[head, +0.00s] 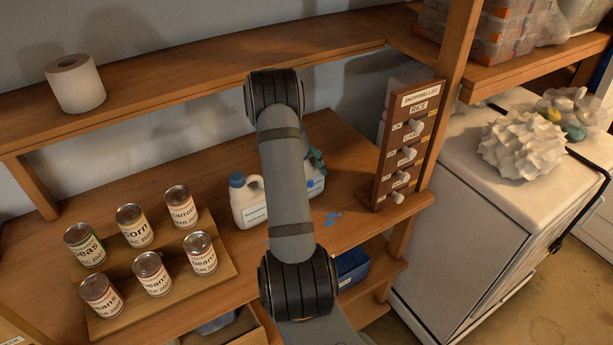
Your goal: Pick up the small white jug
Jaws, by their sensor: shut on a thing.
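A white jug (249,206) with a blue cap and a printed label stands on the wooden table, just left of my arm. Its right side is partly hidden by my arm link. Part of another white container (315,181) with a blue area shows just right of the arm, with a teal piece (316,160) above it. I cannot tell whether these belong to one object. My gripper is hidden behind my own arm, so its contact with either jug does not show.
Several cans (131,226) stand on a wooden board (226,262) at the left. A shopping-list board (405,148) with pegs stands at the table's right end. A paper roll (75,83) sits on the shelf above. Small blue marks (333,218) lie right of the arm.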

